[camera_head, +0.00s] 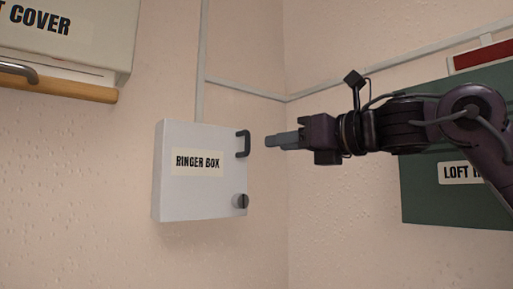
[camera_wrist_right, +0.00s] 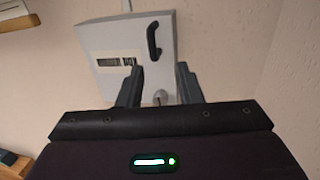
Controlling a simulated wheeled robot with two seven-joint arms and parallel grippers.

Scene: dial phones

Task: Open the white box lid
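The white box (camera_head: 200,195), labelled "RINGER BOX", is fixed to the wall with its lid shut. A dark handle (camera_head: 243,144) stands at the lid's upper right, and a round knob (camera_head: 240,201) at its lower right. My right gripper (camera_head: 270,141) points left, just right of the handle and apart from it. In the right wrist view its two fingers (camera_wrist_right: 158,85) are spread with nothing between them. The box (camera_wrist_right: 95,42) and handle (camera_wrist_right: 153,39) lie beyond the fingertips there. The knob (camera_wrist_right: 160,96) shows between the fingers, farther off. My left gripper is not in view.
A green "LOFT" panel (camera_head: 425,200) is on the right wall behind my right arm. A "COVER" box (camera_head: 100,55) with a wooden bar (camera_head: 70,90) below is at upper left. Conduit (camera_head: 245,90) runs along the walls. The wall below the white box is clear.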

